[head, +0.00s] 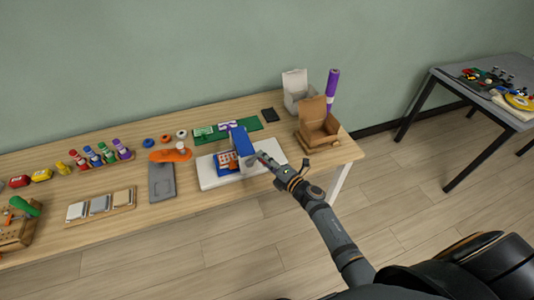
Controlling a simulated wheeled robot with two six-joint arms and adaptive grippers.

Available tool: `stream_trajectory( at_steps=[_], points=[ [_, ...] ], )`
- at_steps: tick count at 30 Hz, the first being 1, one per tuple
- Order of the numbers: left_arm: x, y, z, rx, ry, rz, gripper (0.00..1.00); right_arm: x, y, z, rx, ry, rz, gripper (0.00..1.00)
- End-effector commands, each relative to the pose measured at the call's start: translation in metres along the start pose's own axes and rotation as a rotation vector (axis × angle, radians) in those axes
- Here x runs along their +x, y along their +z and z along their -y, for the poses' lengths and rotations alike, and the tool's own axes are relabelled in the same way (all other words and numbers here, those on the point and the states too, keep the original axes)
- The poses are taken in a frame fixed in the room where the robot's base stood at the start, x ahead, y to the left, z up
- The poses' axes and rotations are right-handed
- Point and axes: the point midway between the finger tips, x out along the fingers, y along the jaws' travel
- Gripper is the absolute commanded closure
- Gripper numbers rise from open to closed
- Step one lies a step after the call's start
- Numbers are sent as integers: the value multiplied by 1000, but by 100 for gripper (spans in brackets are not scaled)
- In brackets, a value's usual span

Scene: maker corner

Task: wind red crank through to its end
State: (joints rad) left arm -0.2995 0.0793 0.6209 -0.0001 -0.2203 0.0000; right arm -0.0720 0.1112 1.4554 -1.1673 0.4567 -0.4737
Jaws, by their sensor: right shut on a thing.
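A blue box-like device (242,141) with a raised upright part stands on a white board (211,182) on the wooden table. Small orange-red and pale parts show in its open front. My right gripper (261,158) is at the right side of this device, shut on the red crank. The crank is mostly hidden by the fingers, and its angle cannot be told. My left gripper is not in view.
An open cardboard box (318,128) stands just right of my right gripper, with a white box (296,88) and a purple roll (332,88) behind it. A grey tray (161,183) and an orange item (170,155) lie to the left. A green mat (251,124) lies behind.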

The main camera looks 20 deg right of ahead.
Motion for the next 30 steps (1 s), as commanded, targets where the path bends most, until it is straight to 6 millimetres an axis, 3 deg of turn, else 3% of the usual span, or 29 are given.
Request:
stream_trajectory(
  at_steps=[1,9,26,27,30],
  points=[
    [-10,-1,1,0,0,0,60,2,0,-12,-21,0,0,100],
    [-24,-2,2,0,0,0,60,4,-4,-13,-112,-37,0,100],
    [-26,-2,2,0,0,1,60,4,-6,-10,-137,-50,-1,100],
    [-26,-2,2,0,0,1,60,4,-6,-10,-137,-50,-1,74],
    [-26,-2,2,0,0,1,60,4,-6,-10,-137,-51,-1,61]
  ],
)
